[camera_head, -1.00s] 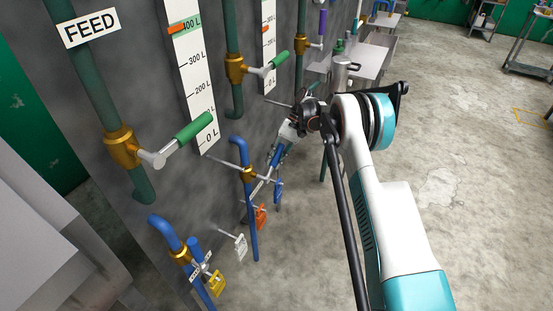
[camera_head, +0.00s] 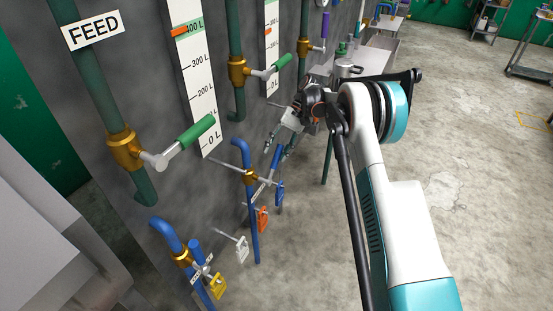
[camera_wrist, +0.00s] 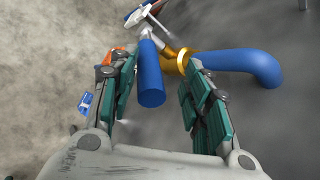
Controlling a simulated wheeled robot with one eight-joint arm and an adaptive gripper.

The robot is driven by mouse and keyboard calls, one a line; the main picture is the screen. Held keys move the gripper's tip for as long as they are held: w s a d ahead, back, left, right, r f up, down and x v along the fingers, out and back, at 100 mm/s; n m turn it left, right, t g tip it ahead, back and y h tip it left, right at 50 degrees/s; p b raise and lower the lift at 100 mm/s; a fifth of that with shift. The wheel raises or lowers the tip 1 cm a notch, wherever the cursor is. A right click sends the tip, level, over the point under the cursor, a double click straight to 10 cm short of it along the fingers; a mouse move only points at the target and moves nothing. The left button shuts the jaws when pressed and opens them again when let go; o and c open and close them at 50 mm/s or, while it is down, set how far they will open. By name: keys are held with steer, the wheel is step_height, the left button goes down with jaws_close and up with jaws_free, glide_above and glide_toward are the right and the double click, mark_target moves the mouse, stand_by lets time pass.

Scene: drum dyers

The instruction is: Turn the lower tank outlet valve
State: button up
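The lower outlet valve has a brass body (camera_head: 249,176) on a blue pipe low on the grey tank wall. Its blue lever handle (camera_head: 277,157) sticks out beside the pipe. In the wrist view the blue handle (camera_wrist: 150,78) lies between my two fingers, with the brass body (camera_wrist: 175,62) just beyond. My gripper (camera_wrist: 158,62) is open, with gaps showing on both sides of the handle. In the head view my gripper (camera_head: 277,149) is just above the handle, fingers pointing down. Part of the handle is hidden by the fingers.
Blue (camera_head: 280,193), orange (camera_head: 262,220), white (camera_head: 242,249) and yellow (camera_head: 218,283) tags or locks hang near the lower pipes. Another blue outlet with a brass valve (camera_head: 181,257) is nearer. Green-handled feed valves (camera_head: 195,132) stand above.

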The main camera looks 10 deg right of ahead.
steer(key=shift+r, duration=2)
